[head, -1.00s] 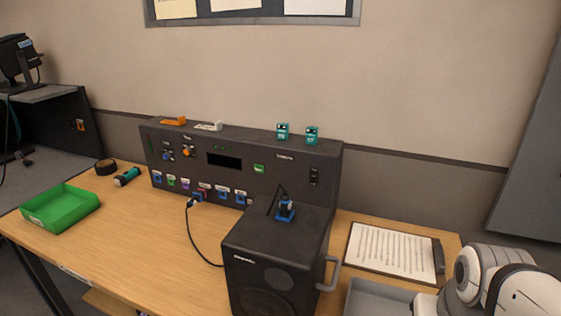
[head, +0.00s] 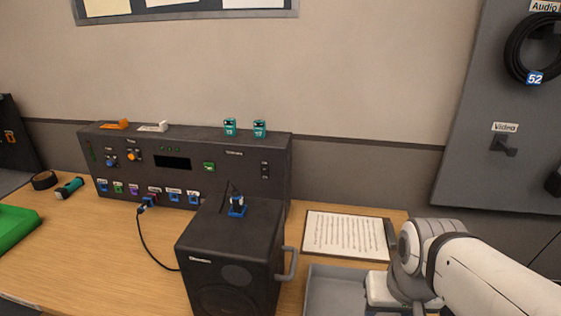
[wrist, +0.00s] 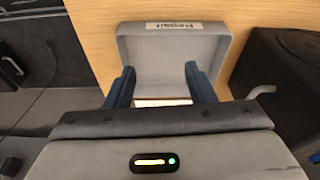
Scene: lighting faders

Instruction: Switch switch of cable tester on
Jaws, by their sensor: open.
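The cable tester (head: 228,178) is a wide dark box at the back of the table in the head view. It has knobs, a dark display, a green button and a row of coloured ports. A small black switch (head: 265,170) sits on the right of its front; its position is too small to tell. My gripper (wrist: 160,68) is open, with two blue fingers apart and nothing seen between them. It is over the grey Repair tray (wrist: 172,42), away from the tester. In the head view my fingers are not clearly seen.
A black speaker (head: 235,270) stands in front of the tester, with a grey handle on its right side. A cable runs from the tester's ports. A clipboard (head: 347,235) lies right of the tester, behind the grey tray (head: 334,292). A flashlight (head: 69,188) and green tray (head: 15,232) are left.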

